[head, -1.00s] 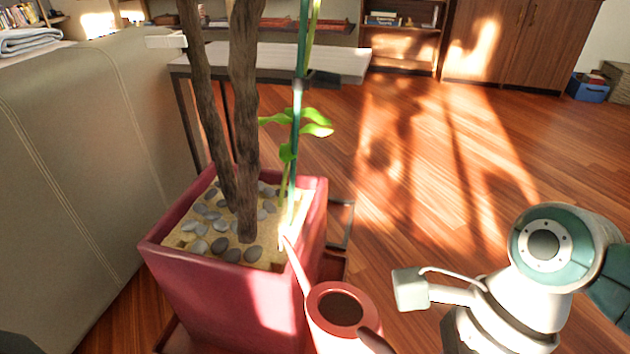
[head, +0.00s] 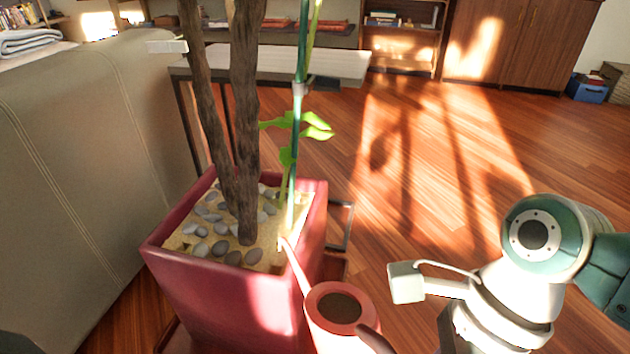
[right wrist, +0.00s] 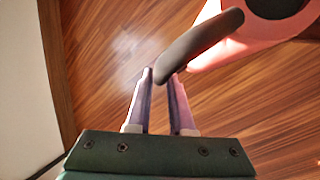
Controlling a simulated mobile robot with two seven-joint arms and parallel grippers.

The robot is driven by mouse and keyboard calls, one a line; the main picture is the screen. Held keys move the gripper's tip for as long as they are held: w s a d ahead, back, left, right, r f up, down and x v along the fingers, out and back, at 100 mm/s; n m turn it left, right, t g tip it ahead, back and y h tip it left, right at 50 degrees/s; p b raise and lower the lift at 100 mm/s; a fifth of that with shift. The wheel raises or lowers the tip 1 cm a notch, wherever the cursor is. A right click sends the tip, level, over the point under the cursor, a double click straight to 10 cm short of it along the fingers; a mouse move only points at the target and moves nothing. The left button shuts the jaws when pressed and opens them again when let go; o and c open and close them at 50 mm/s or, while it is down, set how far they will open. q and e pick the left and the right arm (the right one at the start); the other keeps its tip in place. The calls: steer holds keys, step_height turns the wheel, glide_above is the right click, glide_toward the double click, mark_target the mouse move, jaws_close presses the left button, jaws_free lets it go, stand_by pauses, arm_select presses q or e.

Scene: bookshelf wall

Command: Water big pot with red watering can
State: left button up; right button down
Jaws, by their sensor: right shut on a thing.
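The big pot (head: 225,300) is a square red planter in the middle of the head view, holding sand, grey stones, thick brown trunks and a green stem. The red watering can (head: 318,304) is at the pot's front right, its dark round opening facing up. Its spout (head: 296,265) slants up and left to the pot's right rim, with the tip close to the sand. In the right wrist view, my right gripper (right wrist: 161,74) is shut on the can's dark handle (right wrist: 205,48), and part of the red body (right wrist: 262,38) shows. My left gripper is not in view.
A grey sofa (head: 75,190) stands close on the pot's left. A light-topped table (head: 290,66) is behind the pot. A wooden cabinet (head: 515,45) and a blue box (head: 588,88) are at the back right. The wooden floor (head: 450,170) on the right is clear.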

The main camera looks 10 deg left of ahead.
steer(key=shift+r, duration=0.2)
steer(key=shift+w+a+r+p, duration=0.15)
steer(key=shift+r+p, duration=0.25)
stand_by(0.7)
steer(key=shift+r, duration=0.3)
steer(key=shift+w+r+g, duration=0.1)
steer(key=shift+r+g, duration=0.1)
steer(key=shift+g, duration=0.1)
steer(key=shift+a+r+p, duration=0.1)
steer(key=shift+p, duration=0.2)
stand_by(0.3)
steer(key=shift+w+r+h, duration=0.15)
steer(key=shift+r+h, duration=0.15)
steer(key=shift+r, duration=0.15)
stand_by(0.6)
